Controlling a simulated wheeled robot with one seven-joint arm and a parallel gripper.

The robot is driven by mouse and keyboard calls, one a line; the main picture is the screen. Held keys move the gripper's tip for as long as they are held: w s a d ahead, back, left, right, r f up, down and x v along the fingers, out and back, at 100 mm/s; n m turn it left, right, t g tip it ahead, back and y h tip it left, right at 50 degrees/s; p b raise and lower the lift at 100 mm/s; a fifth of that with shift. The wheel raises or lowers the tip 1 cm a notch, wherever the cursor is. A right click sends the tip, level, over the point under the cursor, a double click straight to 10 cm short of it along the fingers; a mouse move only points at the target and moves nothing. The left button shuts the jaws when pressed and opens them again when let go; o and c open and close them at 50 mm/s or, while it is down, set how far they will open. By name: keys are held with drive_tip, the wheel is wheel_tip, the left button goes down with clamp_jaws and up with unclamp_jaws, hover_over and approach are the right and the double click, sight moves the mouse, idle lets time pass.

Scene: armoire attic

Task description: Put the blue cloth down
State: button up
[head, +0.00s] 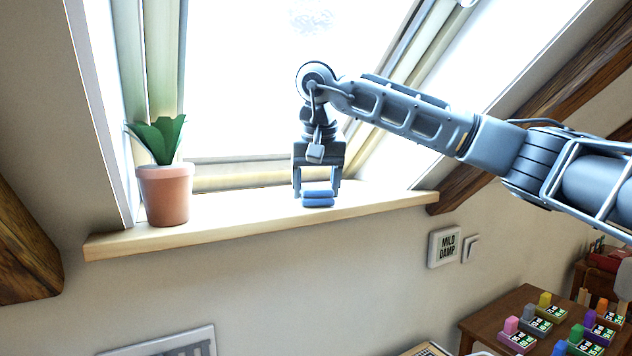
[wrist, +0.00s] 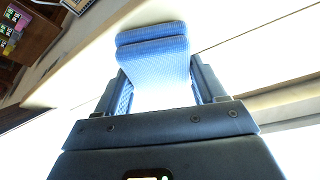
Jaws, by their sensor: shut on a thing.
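The blue cloth (head: 318,199) is a small folded bundle at the window sill (head: 245,218), near the sill's front edge. My gripper (head: 318,190) points down over the sill with its fingers on either side of the cloth and is shut on it. In the wrist view the cloth (wrist: 152,52) shows as a folded, textured blue pad between the two fingers (wrist: 160,88). The cloth looks to be at or just above the sill surface; I cannot tell whether it touches.
A potted plant (head: 165,193) stands on the sill's left end. The sill is clear between pot and gripper, and to the right. The window (head: 250,80) is behind. A sign (head: 444,247) hangs below the sill; a table (head: 490,318) with colored blocks stands lower right.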

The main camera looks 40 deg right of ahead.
drive_tip(key=shift+f, duration=0.2)
drive_tip(key=o, duration=1)
drive_tip(key=shift+r, duration=0.1)
drive_tip(key=b+v, duration=0.3)
drive_tip(key=v, duration=0.9)
drive_tip(key=shift+s+r, duration=0.1)
drive_tip(key=shift+r, duration=0.05)
